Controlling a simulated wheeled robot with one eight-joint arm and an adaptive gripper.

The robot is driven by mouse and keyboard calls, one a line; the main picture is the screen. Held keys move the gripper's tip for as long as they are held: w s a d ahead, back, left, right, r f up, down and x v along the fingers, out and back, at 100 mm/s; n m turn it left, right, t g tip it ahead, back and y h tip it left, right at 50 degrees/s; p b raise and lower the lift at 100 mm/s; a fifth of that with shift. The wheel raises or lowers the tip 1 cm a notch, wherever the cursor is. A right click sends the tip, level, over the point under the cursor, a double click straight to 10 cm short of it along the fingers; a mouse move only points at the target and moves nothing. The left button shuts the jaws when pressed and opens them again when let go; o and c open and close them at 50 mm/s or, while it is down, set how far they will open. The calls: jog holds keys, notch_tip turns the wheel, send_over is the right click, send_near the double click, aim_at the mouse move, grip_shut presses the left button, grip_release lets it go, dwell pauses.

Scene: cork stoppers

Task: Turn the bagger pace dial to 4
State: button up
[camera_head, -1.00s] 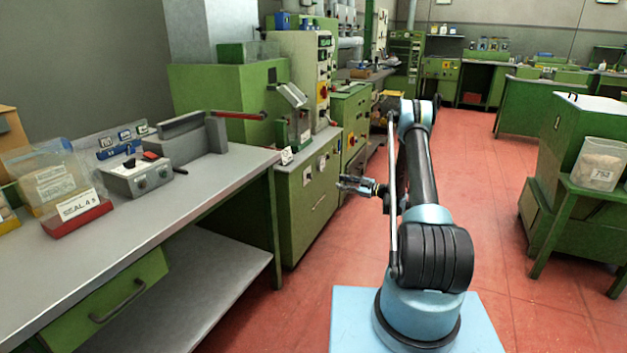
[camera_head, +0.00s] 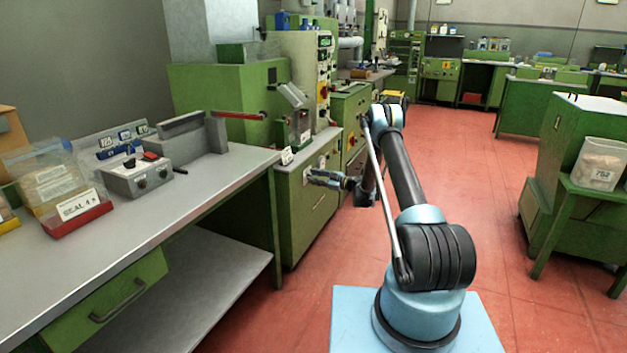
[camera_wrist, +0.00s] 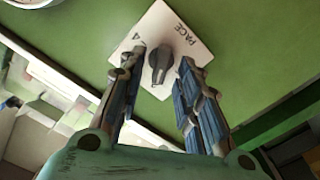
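The bagger pace dial, a dark knob (camera_wrist: 160,60) on a white plate (camera_wrist: 178,22), shows in the wrist view on a green panel. The plate reads "PACE" and has a "4" beside the knob. The knob's narrow end points down in the picture; I cannot tell its exact setting. My gripper (camera_wrist: 162,68) is open, with one blue-padded finger on each side of the knob. Gaps show between the fingers and knob, so I see no grip. In the head view my gripper (camera_head: 312,177) is close to the green cabinet front (camera_head: 300,220) and partly covers its plates.
A grey-topped bench (camera_head: 200,205) with a grey two-knob box (camera_head: 140,178) and a sign in a red holder (camera_head: 80,212) stands left of the arm. A tall control panel (camera_head: 324,80) rises behind the cabinet. Red floor (camera_head: 490,220) is clear at right.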

jog(key=shift+w+a, duration=0.15)
jog(key=shift+a, duration=0.25)
jog(key=c, duration=0.7)
jog(key=shift+c, duration=0.2)
jog(key=shift+m, duration=0.4)
jog(key=m, duration=0.7)
jog(key=w+m, duration=0.1)
jog(key=m, duration=1.5)
jog(key=shift+w+d+f, duration=0.25)
jog(key=shift+d+f, duration=0.1)
jog(key=shift+f, duration=0.05)
